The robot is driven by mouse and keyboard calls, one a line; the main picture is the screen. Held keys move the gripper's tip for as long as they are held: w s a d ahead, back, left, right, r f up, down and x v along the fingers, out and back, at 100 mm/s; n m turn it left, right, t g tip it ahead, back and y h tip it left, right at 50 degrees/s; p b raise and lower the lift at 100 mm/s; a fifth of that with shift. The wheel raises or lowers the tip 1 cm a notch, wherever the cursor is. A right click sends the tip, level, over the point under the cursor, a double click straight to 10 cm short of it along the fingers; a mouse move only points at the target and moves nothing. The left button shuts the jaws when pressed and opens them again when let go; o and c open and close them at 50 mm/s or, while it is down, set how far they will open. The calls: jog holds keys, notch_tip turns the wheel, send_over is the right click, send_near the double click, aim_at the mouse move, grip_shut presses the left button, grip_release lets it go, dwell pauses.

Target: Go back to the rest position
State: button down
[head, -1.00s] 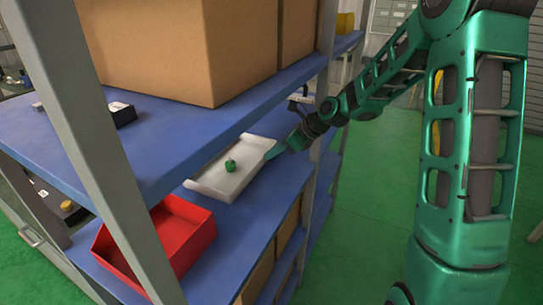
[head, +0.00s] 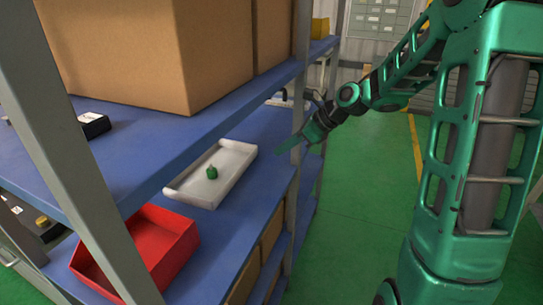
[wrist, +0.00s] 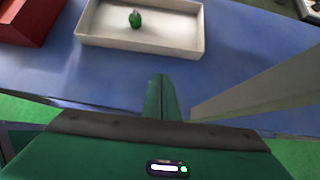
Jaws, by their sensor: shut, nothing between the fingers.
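In the wrist view my gripper (wrist: 161,82) points toward the blue shelf, short of the white tray (wrist: 150,45). The white tray also shows in the head view (head: 232,177), lying on the middle blue shelf. A small green object (head: 211,172) sits in the tray, apart from my gripper; it also shows in the wrist view (wrist: 135,19).
A red bin (head: 157,232) stands left of the tray on the same shelf (head: 226,228). A grey post (head: 298,110) stands close beside my gripper. Green floor (head: 350,220) is clear to the right.

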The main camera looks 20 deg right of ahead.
jog(key=s+d+n+g+h, duration=0.2)
jog(key=s+d+n, duration=0.2)
jog(key=s, duration=0.8)
jog(key=s+d+n+g+h, duration=0.2)
jog(key=s+d+n, duration=0.2)
jog(key=s+n, duration=0.5)
jog(key=s+d+n+g+h, duration=0.1)
jog(key=s+d+n, duration=0.3)
jog(key=s, duration=1.1)
jog(key=n+h, duration=0.1)
jog(key=n, duration=0.1)
jog(key=shift+s+d+f+n+g+h, duration=0.25)
jog(key=shift+s+d+n+g+h, duration=0.05)
jog(key=shift+g, duration=0.1)
